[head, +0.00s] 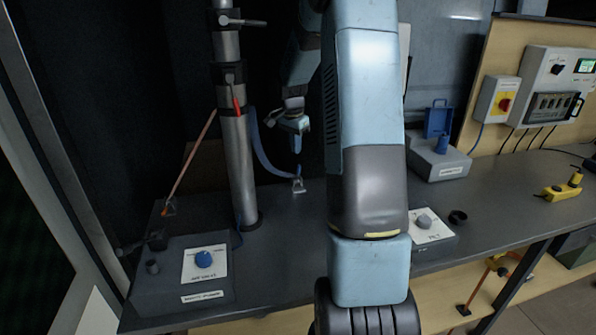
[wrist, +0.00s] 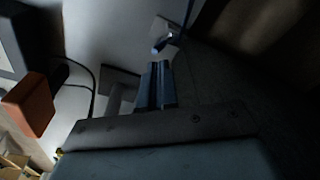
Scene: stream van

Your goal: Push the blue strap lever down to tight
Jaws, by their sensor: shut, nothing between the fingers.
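The blue strap (head: 262,150) runs from the steel mast (head: 238,165) down to a metal fitting (head: 298,185) on the bench. My gripper (head: 297,148) is shut and empty, pointing down above that fitting, right of the mast. In the wrist view, my shut fingers (wrist: 157,84) are close to a small metal fitting with blue on it (wrist: 164,36); I cannot tell whether they touch. I cannot clearly make out the blue lever in either view. A red lever (head: 237,101) is on the mast, and an orange strap (head: 192,160) runs down to the left.
A grey box with a blue knob (head: 203,259) stands at the front left of the bench (head: 290,245). A box with a grey knob (head: 425,222) is right of my arm. A grey box with a blue flap (head: 438,160) is farther back. An orange block (wrist: 28,105) shows in the wrist view.

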